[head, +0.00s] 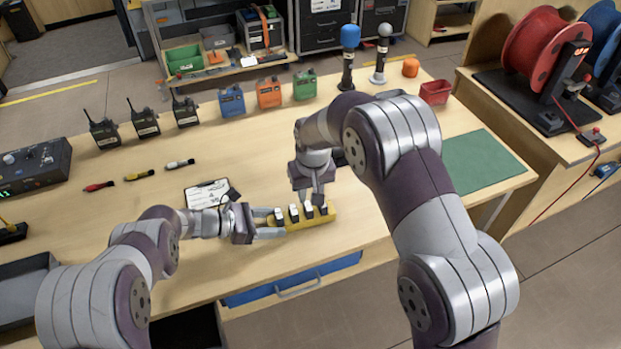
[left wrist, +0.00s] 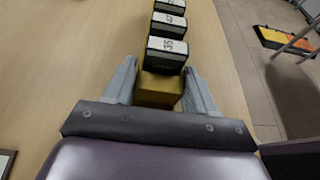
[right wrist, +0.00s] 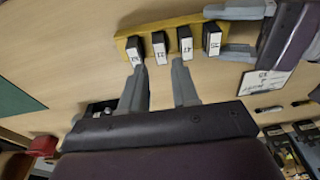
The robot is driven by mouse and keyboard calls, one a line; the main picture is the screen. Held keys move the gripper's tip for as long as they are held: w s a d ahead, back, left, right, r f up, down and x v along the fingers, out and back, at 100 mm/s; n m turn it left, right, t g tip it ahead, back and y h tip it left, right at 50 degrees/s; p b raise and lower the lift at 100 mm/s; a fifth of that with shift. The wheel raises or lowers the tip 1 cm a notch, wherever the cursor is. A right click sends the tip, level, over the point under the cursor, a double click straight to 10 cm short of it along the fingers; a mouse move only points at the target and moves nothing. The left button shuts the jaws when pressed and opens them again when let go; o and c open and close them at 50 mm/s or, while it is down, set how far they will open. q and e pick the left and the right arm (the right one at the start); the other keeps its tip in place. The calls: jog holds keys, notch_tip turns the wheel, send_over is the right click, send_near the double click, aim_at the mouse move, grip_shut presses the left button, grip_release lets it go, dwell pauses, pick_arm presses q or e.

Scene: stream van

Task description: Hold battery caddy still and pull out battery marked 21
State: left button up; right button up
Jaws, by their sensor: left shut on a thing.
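The yellow battery caddy (head: 318,221) sits on the bench with a row of several black batteries with white labels standing in it. My left gripper (head: 275,223) is shut on the caddy's near-left end, beside the battery marked 35 (left wrist: 166,52); the caddy end (left wrist: 157,92) shows between its fingers. The battery marked 21 (right wrist: 159,47) stands in the caddy between the battery marked 47 (right wrist: 186,43) and the end battery (right wrist: 134,50), whose label I cannot read surely. My right gripper (right wrist: 158,80) is open, its fingertips apart on either side of battery 21 in the right wrist view.
A clipboard (head: 207,193) lies behind my left gripper. Radios (head: 143,117), coloured boxes (head: 231,100) and microphones (head: 349,55) line the bench's back. A green mat (head: 472,160) and red bin (head: 435,92) are at right. The bench's front edge is close to the caddy.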

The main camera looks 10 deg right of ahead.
aim_at(309, 206)
jog(key=f, duration=0.4)
jog(key=w+f, duration=0.1)
jog(key=f, duration=0.1)
grip_shut()
